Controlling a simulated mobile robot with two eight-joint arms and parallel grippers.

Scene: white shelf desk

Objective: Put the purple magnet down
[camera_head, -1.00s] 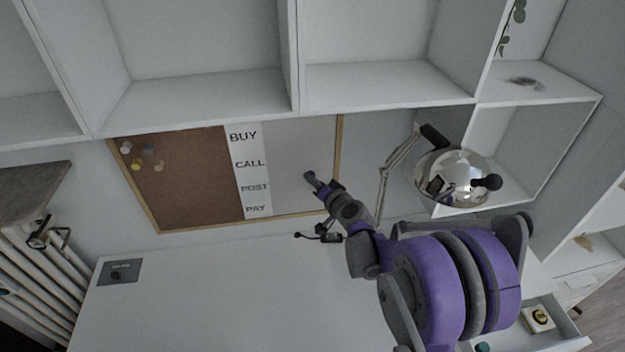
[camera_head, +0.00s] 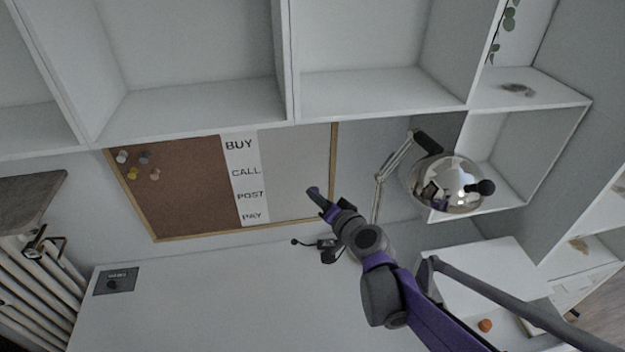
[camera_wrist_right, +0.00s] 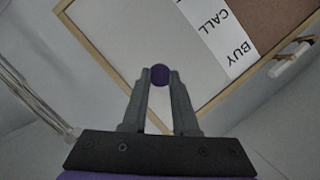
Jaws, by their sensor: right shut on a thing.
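The purple magnet (camera_wrist_right: 159,74) is a small round piece between my right gripper's fingertips in the right wrist view. My right gripper (camera_wrist_right: 160,84) is shut on it. In the head view my right gripper (camera_head: 314,192) is in front of the whiteboard half of the wall board (camera_head: 297,170), near its lower right part. The magnet is too small to make out clearly there. I cannot tell whether the magnet touches the board. My left gripper is not in view.
The corkboard half (camera_head: 180,185) holds several pins, beside a BUY, CALL, POST, PAY strip (camera_head: 246,180). A metal desk lamp (camera_head: 447,184) stands right of the board. The white desk (camera_head: 220,300) is mostly clear. Shelves (camera_head: 190,110) hang above.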

